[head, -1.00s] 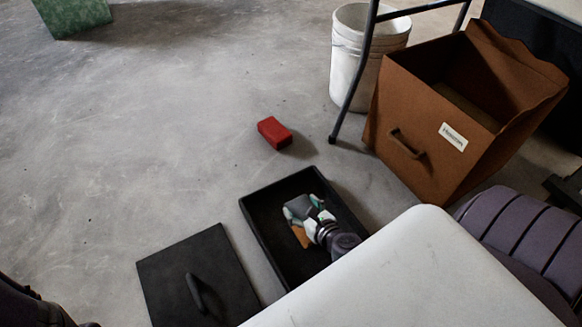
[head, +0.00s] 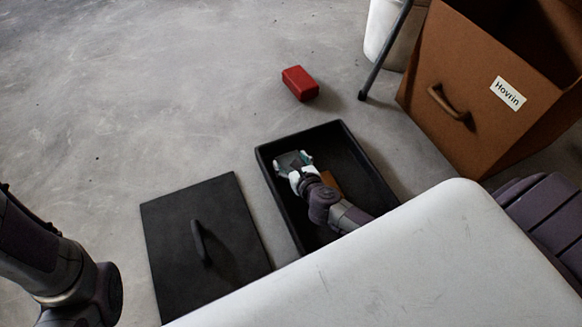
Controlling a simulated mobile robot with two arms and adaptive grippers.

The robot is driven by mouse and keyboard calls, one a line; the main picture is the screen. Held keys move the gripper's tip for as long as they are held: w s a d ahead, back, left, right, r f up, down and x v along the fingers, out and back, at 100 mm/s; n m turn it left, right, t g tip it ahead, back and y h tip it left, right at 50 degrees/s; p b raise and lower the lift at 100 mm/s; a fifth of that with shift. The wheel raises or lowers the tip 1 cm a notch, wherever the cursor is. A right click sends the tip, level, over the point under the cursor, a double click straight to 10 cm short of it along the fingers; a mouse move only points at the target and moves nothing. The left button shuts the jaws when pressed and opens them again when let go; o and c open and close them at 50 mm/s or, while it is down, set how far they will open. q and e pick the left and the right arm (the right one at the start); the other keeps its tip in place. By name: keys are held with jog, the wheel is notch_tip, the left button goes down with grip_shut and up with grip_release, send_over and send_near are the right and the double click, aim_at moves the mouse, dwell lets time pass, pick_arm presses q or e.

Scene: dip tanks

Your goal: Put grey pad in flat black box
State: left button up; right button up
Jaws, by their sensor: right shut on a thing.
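The flat black box (head: 374,174) lies open on the floor at the middle right. My right gripper (head: 293,168) reaches into the box area near its left wall, shut on the grey pad (head: 292,158). The fingers partly cover the pad, and I cannot tell whether it touches the box floor. A brown-orange piece (head: 331,181) lies in the box, partly hidden behind my right arm. My left arm shows at the lower left, but its gripper is not visible.
A black lid (head: 222,215) with a handle lies flat left of the box. A red block (head: 300,83) lies beyond it. A brown bin (head: 480,85) labelled Hovrin and a white bucket (head: 384,30) stand at upper right. The floor at upper left is clear.

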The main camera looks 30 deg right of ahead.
jog(key=shift+f, duration=0.1)
jog(key=shift+f, duration=0.25)
jog(key=o, duration=0.8)
jog(key=shift+r, duration=0.1)
jog(key=shift+o, duration=0.2)
jog(key=shift+r, duration=0.1)
jog(key=p+v, duration=0.3)
jog(key=v, duration=0.3)
jog(key=shift+r+p, duration=0.15)
jog(key=shift+p, duration=0.15)
jog(key=shift+s+r, duration=0.2)
jog(key=shift+s, duration=0.5)
